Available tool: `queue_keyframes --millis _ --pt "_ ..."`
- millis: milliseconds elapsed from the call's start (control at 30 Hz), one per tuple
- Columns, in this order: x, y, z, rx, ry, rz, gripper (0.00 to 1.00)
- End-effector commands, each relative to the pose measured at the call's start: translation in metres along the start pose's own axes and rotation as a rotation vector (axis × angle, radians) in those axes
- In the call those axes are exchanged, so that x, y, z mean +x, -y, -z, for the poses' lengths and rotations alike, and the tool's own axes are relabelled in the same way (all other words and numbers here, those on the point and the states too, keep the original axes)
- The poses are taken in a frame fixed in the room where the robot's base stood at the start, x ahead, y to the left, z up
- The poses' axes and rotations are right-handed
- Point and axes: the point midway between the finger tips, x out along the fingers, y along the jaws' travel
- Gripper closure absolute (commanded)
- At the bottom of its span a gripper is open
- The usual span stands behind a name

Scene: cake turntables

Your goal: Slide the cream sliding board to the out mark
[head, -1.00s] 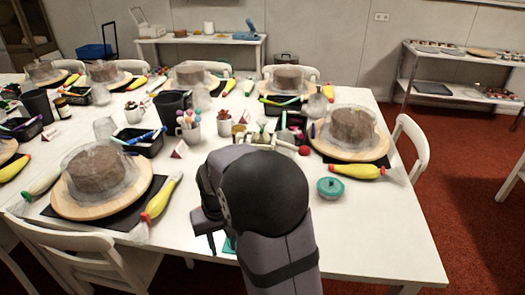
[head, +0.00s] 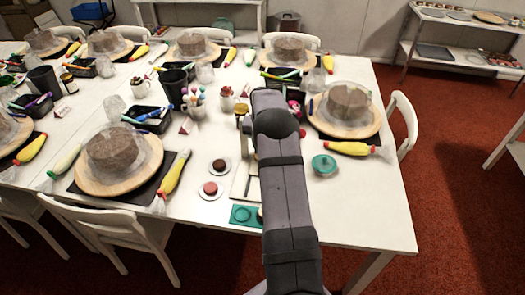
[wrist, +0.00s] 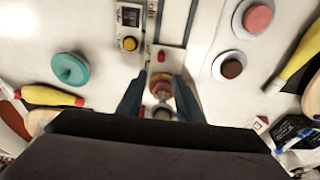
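A cream board (wrist: 172,22) with dark side lines lies on the white table in the wrist view, with a small red knob (wrist: 162,56) near its gripper-side end. I take it for the sliding board. In the head view, part of a cream panel (head: 240,186) shows left of my arm, which covers the rest. My gripper (wrist: 158,103) is open in the wrist view, its two dark fingers apart. Round reddish and pale items (wrist: 160,88) show between and below the fingers; I cannot tell whether they touch. The fingertips are hidden in the head view. I cannot make out the out mark.
A small device with a yellow button (wrist: 129,43) stands beside the board. Two plates with round cakes (head: 219,166) and a teal mat (head: 240,214) lie left of my arm.

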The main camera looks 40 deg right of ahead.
Motion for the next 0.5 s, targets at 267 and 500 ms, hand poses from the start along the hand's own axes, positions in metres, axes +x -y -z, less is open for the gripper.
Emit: queue_keyframes --millis 267,500 --pt "0.012 0.0 -0.003 -0.001 0.0 0.0 0.67" --pt "0.034 0.001 -0.007 -0.001 0.0 0.0 0.67"
